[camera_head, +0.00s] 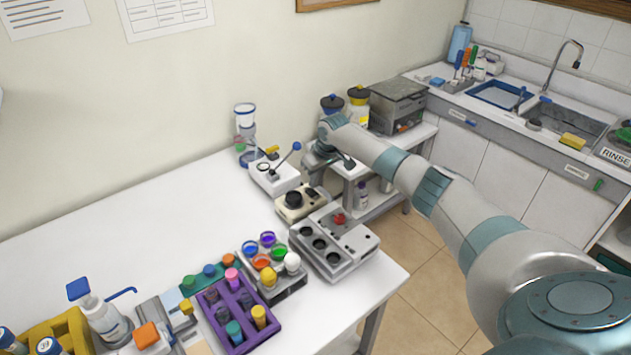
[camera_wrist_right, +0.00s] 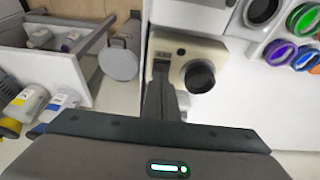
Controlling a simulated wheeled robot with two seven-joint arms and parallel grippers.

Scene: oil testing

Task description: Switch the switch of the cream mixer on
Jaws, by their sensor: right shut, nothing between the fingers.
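The cream mixer (camera_head: 297,203) is a small cream box with a round black cup on top, standing on the white table. In the right wrist view the cream mixer (camera_wrist_right: 215,50) shows its black cup and a small dark spot near its edge. I cannot tell whether that spot is the switch. My right gripper (camera_head: 345,161) is shut and empty, beyond the mixer in the head view. In the right wrist view its dark fingers (camera_wrist_right: 160,75) overlap the mixer's left side and hide part of it. I cannot tell whether they touch. My left gripper is out of view.
A grey device with round wells (camera_head: 335,250) stands in front of the mixer, and a white device with a blue-knobbed lever (camera_head: 275,172) behind it. A rack of coloured caps (camera_head: 270,260) is close by. A shelf with bottles (camera_head: 372,208) is at the right.

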